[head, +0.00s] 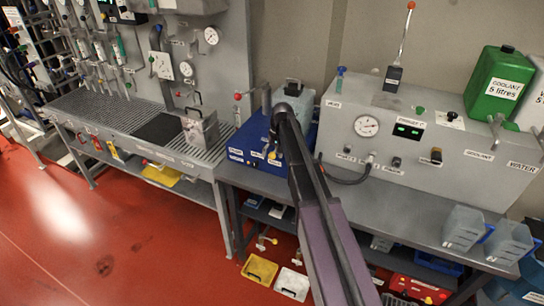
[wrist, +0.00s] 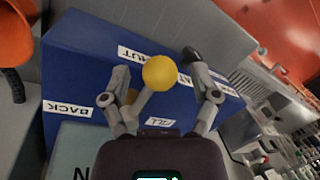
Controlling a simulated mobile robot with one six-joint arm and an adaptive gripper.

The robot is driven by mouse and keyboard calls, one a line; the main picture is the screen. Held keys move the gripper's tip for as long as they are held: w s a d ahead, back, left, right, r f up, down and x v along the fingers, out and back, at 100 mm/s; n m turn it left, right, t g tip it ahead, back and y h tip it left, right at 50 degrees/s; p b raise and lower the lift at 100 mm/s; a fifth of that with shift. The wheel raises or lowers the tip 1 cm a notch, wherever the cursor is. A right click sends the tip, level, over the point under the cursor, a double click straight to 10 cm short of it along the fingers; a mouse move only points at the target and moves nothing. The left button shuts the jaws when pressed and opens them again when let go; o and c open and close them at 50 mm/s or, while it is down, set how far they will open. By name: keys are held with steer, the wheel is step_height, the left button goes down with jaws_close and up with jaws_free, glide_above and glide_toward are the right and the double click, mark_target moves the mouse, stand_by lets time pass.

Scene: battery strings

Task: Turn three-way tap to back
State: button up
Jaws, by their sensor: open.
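The three-way tap has a yellow ball knob (wrist: 159,72) on a pale grey stem, seen large in the wrist view against a blue box (wrist: 75,80). A BACK label (wrist: 67,108) is on the box left of the tap; other labels lie above, below and right of it. My gripper (wrist: 155,82) is open, one finger on each side of the knob, with gaps visible. The stem's lower part is partly hidden behind the fingers.
A grey panel unit (head: 340,125) with a gauge and green display stands right of the blue box. A lever with a red ball (head: 238,97) stands behind left. Red floor lies open in front.

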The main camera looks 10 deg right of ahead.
jaws_close()
steer(key=shift+a, duration=0.15)
